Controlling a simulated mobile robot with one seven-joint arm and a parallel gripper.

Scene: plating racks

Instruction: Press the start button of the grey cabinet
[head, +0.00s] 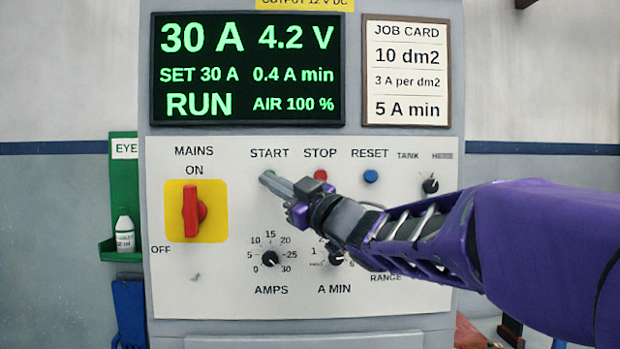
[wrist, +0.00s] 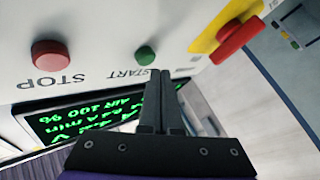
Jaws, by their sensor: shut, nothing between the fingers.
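The grey cabinet's control panel (head: 215,285) faces me. The green start button (head: 268,174) sits under the START label, mostly hidden behind my fingertips in the head view. It shows clearly in the wrist view (wrist: 146,55), just above and left of the fingertips. My gripper (head: 266,178) is shut with nothing in it, its tips in front of the start button. I cannot tell whether they touch it. In the wrist view my gripper (wrist: 160,74) points up toward the panel. The display (head: 246,70) reads RUN, 30 A, 4.2 V and 0.4 A min.
The red stop button (head: 321,175) and blue reset button (head: 371,176) lie to the right. The red mains switch (head: 190,211) is at ON on the left. Dials, including the amps dial (head: 270,259), sit below. A job card (head: 406,70) hangs at the upper right.

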